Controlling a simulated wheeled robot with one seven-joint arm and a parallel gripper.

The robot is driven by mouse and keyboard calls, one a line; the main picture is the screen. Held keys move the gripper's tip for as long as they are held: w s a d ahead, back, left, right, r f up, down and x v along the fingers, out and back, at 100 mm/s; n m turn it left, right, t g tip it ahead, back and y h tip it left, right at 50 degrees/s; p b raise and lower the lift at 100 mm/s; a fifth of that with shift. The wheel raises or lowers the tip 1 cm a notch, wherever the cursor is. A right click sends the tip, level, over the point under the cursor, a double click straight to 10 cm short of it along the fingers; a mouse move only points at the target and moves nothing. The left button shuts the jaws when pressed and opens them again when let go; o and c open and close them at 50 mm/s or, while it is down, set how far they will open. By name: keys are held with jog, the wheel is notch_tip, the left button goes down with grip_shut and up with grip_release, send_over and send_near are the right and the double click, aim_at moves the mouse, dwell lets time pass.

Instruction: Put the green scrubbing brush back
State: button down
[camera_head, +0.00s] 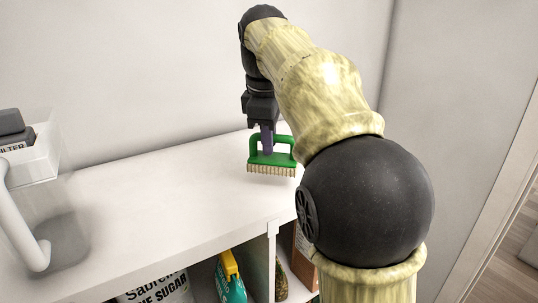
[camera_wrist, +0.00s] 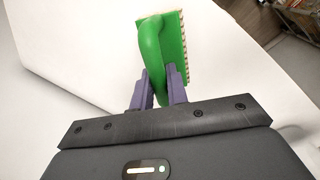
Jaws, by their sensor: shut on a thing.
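The green scrubbing brush (camera_head: 272,158) has a looped green handle and a block with pale bristles pointing down. My gripper (camera_head: 267,140) is shut on its handle from above. In the head view the brush is over the right part of the white shelf top; I cannot tell whether the bristles touch it. In the wrist view the brush (camera_wrist: 172,48) shows beyond the purple fingers of my gripper (camera_wrist: 160,85), with the handle between them.
A clear pitcher with a white handle (camera_head: 22,215) stands at the left on the white shelf top (camera_head: 165,195). Below the top, compartments hold a sugar container (camera_head: 160,290), a teal and yellow bottle (camera_head: 230,280) and other items. Walls stand behind and right. The middle of the top is clear.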

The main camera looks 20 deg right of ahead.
aim_at(267, 161)
jog(key=shift+f, duration=1.9)
jog(key=shift+f, duration=0.1)
jog(key=c, duration=1.4)
grip_release()
jog(key=r, duration=0.4)
jog(key=s+r+p, duration=0.1)
jog(key=r, duration=0.3)
jog(key=s+a+r, duration=0.1)
jog(key=r, duration=0.3)
